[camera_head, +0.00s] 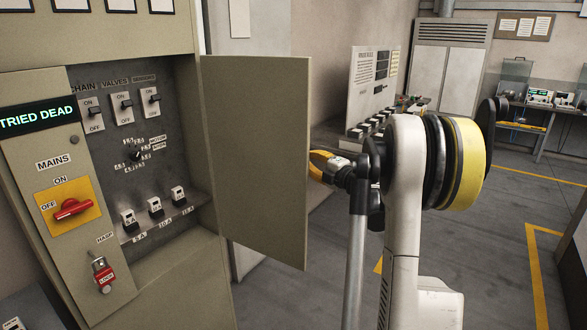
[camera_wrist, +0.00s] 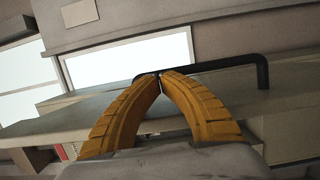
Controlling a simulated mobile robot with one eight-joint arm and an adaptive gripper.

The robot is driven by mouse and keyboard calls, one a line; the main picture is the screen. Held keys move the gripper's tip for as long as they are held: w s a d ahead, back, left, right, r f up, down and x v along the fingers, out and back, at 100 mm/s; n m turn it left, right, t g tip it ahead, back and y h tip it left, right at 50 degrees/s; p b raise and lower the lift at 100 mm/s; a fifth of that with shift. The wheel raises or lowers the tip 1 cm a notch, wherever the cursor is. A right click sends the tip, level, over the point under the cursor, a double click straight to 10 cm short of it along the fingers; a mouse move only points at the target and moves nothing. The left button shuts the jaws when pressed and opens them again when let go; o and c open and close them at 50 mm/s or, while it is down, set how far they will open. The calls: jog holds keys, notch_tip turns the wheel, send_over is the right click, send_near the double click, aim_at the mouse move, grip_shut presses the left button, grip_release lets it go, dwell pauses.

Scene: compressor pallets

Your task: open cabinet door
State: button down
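The cabinet door (camera_head: 258,150) is a beige panel standing well open, swung out to the right of the cabinet (camera_head: 35,150). Its inside face shows in the head view. My gripper (camera_head: 320,160) is at the door's right edge, partly hidden behind it. In the wrist view, a black bar handle (camera_wrist: 225,65) stands on the door's outer face (camera_wrist: 60,122). My two yellow fingers (camera_wrist: 161,75) meet at their tips over the handle's left part. I cannot tell if the bar is clamped or only touched.
Inside the cabinet are switches (camera_head: 122,105) and breakers (camera_head: 155,207). A red mains switch (camera_head: 73,208) and a red padlock (camera_head: 104,276) are on the front panel. A console (camera_head: 372,75) stands behind the door. The grey floor (camera_head: 490,240) at the right is clear.

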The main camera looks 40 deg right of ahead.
jog(key=shift+w+d+n+y, duration=0.25)
jog(key=shift+d+y, duration=0.15)
jog(key=shift+d, duration=0.2)
jog(key=shift+w+d+n+y, duration=0.2)
jog(key=shift+d+y, duration=0.2)
jog(key=shift+d, duration=0.2)
